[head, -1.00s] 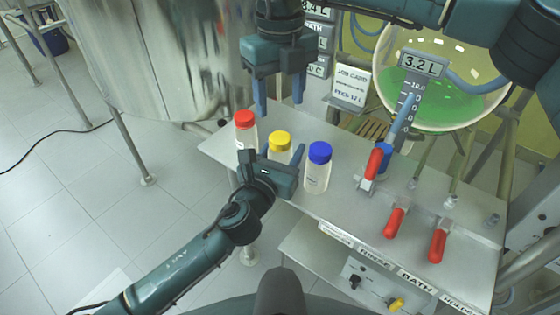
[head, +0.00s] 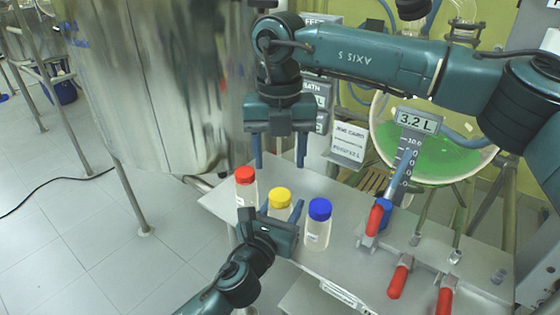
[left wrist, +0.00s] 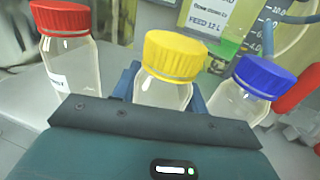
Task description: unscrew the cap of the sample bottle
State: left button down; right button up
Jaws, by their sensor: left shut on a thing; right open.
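A clear bottle with a yellow cap (head: 279,195) stands on the bench between a red-capped bottle (head: 245,184) and a blue-capped bottle (head: 319,220). My left gripper (head: 278,215) is shut on the body of the yellow-capped bottle, below its cap. In the left wrist view the yellow cap (left wrist: 173,55) sits on the bottle neck, upright, with the bottle's lower part hidden by the gripper. My right gripper (head: 280,162) is open, pointing down above the yellow cap, with its two fingers apart and empty. It does not touch the cap.
The red cap (left wrist: 62,17) and blue cap (left wrist: 264,76) are close on either side. Red-handled clamps (head: 398,280) stand on the bench (head: 345,238) to the right. A job card (head: 348,143) and a glass vessel of green liquid (head: 440,155) are behind. A steel tank (head: 165,90) is at left.

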aim_at(280, 194)
jog(key=m, duration=0.6)
jog(key=shift+m, duration=0.4)
jog(key=m, duration=0.4)
jog(key=shift+m, duration=0.4)
jog(key=shift+f+m, duration=0.3)
jog(key=shift+f, duration=3.75)
jog(key=shift+c, duration=0.5)
